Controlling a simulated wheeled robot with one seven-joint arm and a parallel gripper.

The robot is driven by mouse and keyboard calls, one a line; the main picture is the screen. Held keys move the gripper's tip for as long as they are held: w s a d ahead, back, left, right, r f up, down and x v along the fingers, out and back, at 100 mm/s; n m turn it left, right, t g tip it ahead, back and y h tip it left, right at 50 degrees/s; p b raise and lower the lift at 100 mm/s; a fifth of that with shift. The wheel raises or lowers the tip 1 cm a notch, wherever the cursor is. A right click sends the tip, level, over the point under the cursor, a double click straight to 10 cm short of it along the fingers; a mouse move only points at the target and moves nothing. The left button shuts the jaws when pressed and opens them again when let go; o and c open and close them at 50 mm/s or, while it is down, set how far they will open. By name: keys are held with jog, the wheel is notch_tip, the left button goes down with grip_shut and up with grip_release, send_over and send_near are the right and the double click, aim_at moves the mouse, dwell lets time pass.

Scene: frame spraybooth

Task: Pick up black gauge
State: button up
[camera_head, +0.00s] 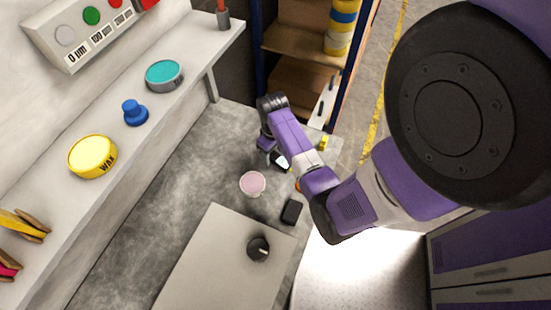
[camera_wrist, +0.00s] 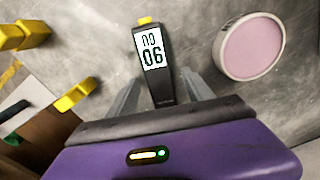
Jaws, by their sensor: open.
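The black gauge (camera_wrist: 161,87) lies on the grey, stained surface in the wrist view. It is a slim black device with a white screen showing dark digits and a yellow tip at its far end. In the head view the gauge (camera_head: 281,161) shows only in part, beside my arm. My gripper (camera_wrist: 160,80) is open, with one grey finger on each side of the gauge's lower body. A gap shows beside the fingers, and I cannot tell how high they are above the surface.
A round pink pad (camera_wrist: 253,47) lies right of the gauge. Yellow pieces (camera_wrist: 73,97) are at the left. In the head view a black block (camera_head: 290,211) and a pale box top (camera_head: 215,265) with a black knob (camera_head: 258,248) are nearby. A shelf (camera_head: 140,135) holds tins.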

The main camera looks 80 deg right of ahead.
aim_at(274, 155)
jog(key=shift+f, duration=0.15)
grip_shut()
dwell(0.4)
notch_tip(274, 155, up, 20)
jog(key=p, duration=0.5)
